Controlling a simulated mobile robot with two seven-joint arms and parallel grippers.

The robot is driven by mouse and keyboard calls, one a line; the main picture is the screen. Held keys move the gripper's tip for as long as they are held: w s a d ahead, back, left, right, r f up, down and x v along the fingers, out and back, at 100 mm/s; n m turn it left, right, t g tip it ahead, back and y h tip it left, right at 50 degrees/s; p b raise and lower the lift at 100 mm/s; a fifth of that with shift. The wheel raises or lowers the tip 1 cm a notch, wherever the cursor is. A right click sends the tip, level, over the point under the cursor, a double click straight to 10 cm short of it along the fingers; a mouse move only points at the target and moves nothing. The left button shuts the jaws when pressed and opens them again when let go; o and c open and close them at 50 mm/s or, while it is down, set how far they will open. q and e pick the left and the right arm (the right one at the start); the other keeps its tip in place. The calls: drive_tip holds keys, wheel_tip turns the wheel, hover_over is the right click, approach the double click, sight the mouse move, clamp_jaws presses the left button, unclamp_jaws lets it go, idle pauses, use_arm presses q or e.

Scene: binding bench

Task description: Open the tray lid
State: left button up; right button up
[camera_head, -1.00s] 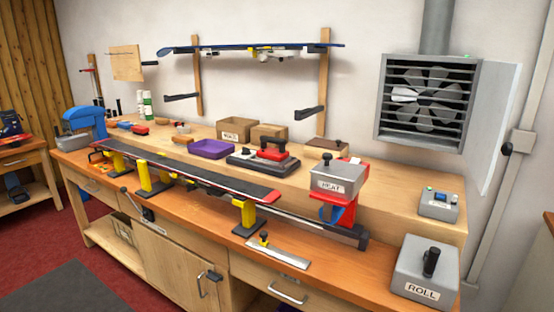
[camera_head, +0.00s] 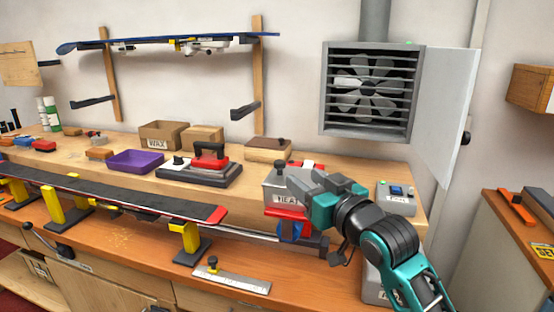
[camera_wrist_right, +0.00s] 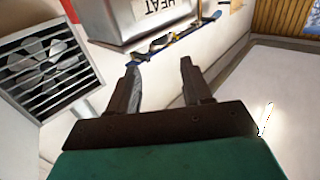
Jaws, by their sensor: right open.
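A grey metal box labelled HEAT (camera_head: 275,188) stands on a red and blue support near the right end of the bench. A dark knob (camera_head: 281,165) shows on its top. In the right wrist view the HEAT box (camera_wrist_right: 150,22) lies beyond my fingertips. My right gripper (camera_head: 302,181) is open and empty at the box's right side, covering part of it in the head view. In the right wrist view its two fingers (camera_wrist_right: 158,70) are spread apart. I cannot tell which part is the tray lid. My left gripper is out of view.
A purple tray (camera_head: 136,160), open on top, sits by a red-handled iron (camera_head: 208,160). A ski (camera_head: 120,196) lies along yellow clamps in front. A grey control box (camera_head: 398,199) is right of my gripper. A fan vent (camera_head: 370,90) with an open door hangs above.

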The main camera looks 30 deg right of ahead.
sight(280, 161)
drive_tip(key=w, duration=1.1)
drive_tip(key=shift+w+d+p, duration=0.1)
drive_tip(key=shift+d+p, duration=0.25)
drive_tip(key=shift+d, duration=0.05)
drive_tip(key=shift+c, duration=0.4)
clamp_jaws()
